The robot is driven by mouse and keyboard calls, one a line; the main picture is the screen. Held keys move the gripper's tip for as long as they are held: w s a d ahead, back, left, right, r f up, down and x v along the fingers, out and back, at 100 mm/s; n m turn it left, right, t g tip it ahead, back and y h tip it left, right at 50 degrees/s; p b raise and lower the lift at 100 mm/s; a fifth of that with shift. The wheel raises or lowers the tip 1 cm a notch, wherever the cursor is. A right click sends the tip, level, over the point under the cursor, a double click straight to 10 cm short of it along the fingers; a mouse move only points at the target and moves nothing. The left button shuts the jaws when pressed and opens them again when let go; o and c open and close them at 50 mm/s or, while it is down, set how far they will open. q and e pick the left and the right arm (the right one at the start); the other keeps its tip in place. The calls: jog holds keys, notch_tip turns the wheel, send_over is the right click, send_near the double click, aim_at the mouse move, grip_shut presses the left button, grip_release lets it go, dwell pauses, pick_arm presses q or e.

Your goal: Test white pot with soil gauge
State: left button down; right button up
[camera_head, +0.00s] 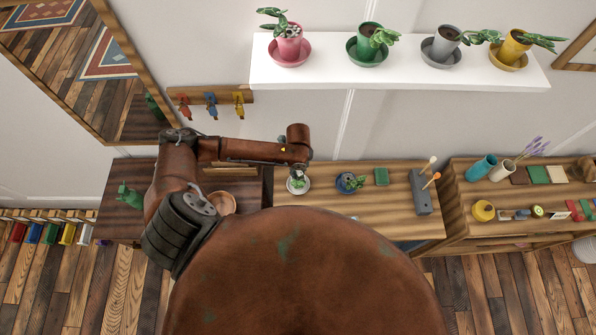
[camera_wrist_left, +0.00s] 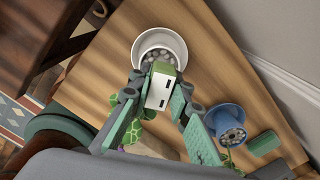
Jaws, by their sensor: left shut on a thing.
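The white pot (camera_head: 298,186) stands on the wooden table below my left gripper (camera_head: 299,171), with some green showing at it. In the left wrist view the white pot (camera_wrist_left: 140,48) is round and holds grey pebbles. My left gripper (camera_wrist_left: 158,108) is shut on the soil gauge (camera_wrist_left: 160,88), a small block with a white face, dark slots and a green top. The gauge overlaps the pot's near rim in that view. Its lower end is hidden, so I cannot tell whether it is in the soil. My right gripper is not in view.
A blue pot (camera_head: 350,183) and a green block (camera_head: 381,176) stand to the right on the table. Beyond them is a grey holder (camera_head: 421,192) with white-tipped and orange-tipped sticks. A white shelf (camera_head: 400,80) with several potted plants is above. My body covers the lower middle.

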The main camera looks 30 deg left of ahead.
pick_arm(q)
jog(key=shift+f, duration=0.55)
jog(key=c, duration=1.7)
grip_release()
jog(key=shift+r, duration=0.1)
notch_tip(320, 180, up, 12)
jog(key=shift+f, duration=0.1)
notch_tip(320, 180, up, 9)
jog(key=p, duration=1)
